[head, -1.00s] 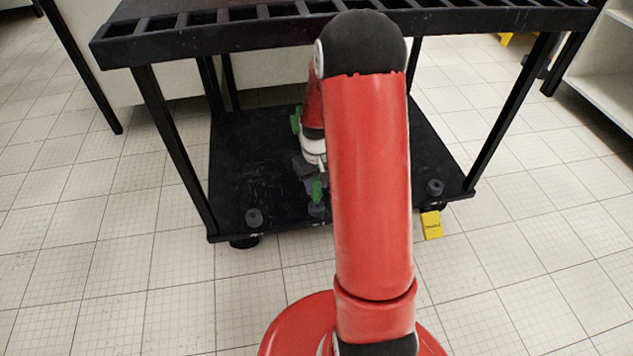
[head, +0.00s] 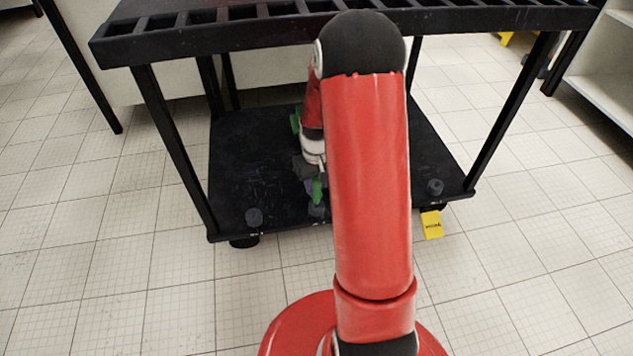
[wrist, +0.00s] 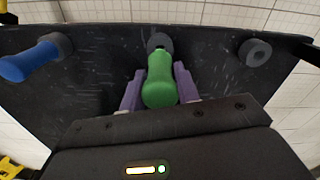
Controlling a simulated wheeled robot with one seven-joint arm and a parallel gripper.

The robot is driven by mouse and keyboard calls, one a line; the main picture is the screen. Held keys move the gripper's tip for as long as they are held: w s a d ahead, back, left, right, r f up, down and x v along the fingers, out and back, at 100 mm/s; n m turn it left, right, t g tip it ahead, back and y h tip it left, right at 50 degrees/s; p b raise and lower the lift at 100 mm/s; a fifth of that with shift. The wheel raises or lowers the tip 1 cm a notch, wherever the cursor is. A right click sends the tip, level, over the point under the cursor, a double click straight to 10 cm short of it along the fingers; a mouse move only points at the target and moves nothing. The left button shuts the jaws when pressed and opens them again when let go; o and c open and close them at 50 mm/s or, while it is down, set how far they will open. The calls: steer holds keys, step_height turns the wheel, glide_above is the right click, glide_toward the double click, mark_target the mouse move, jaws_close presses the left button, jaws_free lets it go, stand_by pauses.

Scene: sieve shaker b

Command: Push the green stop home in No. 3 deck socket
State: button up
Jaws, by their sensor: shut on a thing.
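The green stop (wrist: 160,88) is held between the two purple fingers of my gripper (wrist: 147,92). It also shows in the head view (head: 317,190), partly hidden by my arm. Its narrow far end meets or overlaps a dark grey ring socket (wrist: 158,40) on the black deck's edge. That socket also shows in the head view (head: 317,209). I cannot tell how deep the end sits in it. No socket number is readable.
An empty-looking ring socket (wrist: 255,52) is on the right in the wrist view. A blue stop (wrist: 30,62) stands in another socket on the left. The black deck (head: 240,170) lies under a slotted rack (head: 240,35) on posts. A yellow block (head: 432,225) is by the front edge.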

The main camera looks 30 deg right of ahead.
mark_target(317, 191)
steer(key=shift+f+b, duration=1.35)
steer(key=shift+f, duration=0.6)
steer(key=o, duration=1.1)
steer(key=shift+r, duration=0.15)
step_height(317, 191, up, 8)
steer(key=shift+f+p, duration=0.2)
steer(key=shift+p, duration=0.7)
